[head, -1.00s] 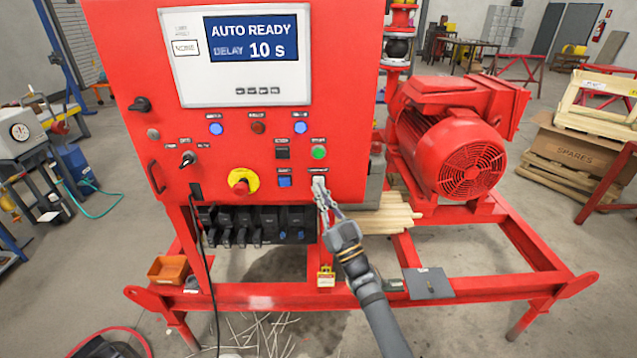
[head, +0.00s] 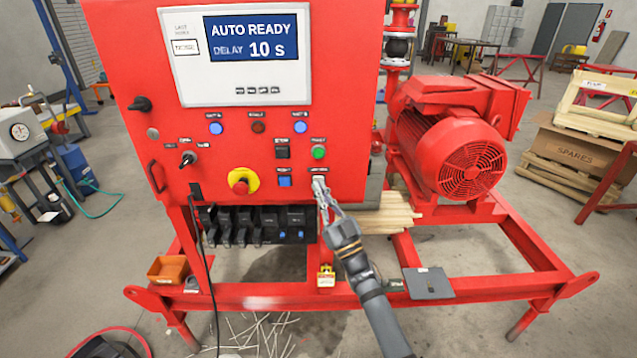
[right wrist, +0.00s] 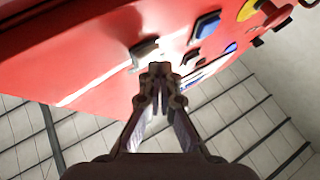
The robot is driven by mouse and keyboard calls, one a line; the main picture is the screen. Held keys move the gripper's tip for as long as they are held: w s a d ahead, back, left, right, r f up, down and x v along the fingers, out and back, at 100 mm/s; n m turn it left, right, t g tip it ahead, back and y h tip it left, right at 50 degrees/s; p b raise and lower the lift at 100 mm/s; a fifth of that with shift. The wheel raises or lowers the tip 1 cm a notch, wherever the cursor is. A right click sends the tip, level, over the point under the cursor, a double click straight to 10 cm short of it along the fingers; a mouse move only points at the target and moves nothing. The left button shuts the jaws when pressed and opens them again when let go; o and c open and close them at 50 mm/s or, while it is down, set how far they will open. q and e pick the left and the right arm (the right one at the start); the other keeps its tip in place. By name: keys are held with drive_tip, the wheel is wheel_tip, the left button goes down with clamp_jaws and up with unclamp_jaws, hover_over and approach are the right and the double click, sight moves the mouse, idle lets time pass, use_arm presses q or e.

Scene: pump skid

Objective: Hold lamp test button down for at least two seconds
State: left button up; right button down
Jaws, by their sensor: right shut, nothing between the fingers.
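The red panel (head: 120,60) carries a pale square button (head: 318,182) at its lower right, under a small label too blurred to read; this looks like the lamp test button. My right gripper (head: 322,196) is shut and empty, with its fingertips at the button's lower edge in the head view. In the right wrist view the shut fingertips (right wrist: 159,70) overlap the near edge of the pale button (right wrist: 146,50). I cannot tell whether they touch it or whether it is pressed in. My left gripper is not in view.
A blue square button (head: 284,181) sits just left of the pale one, and a green round one (head: 319,152) above it. A red knob on a yellow ring (head: 241,181) is further left. The display (head: 252,38) reads AUTO READY, DELAY 10 s. A red motor (head: 455,140) stands right.

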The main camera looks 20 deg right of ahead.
drive_tip(key=shift+w+d, duration=0.15)
drive_tip(key=shift+w, duration=0.3)
idle(0.6)
drive_tip(key=shift+s, duration=0.15)
idle(3.1)
drive_tip(key=shift+s+a+p, duration=0.25)
drive_tip(key=shift+s+p, duration=0.1)
drive_tip(key=shift+s, duration=0.35)
drive_tip(key=s+p, duration=0.1)
drive_tip(key=s, duration=0.1)
drive_tip(key=s+a+p, duration=0.1)
drive_tip(key=s, duration=0.1)
drive_tip(key=shift+s+a+p, duration=0.2)
drive_tip(key=shift+s+p, duration=0.2)
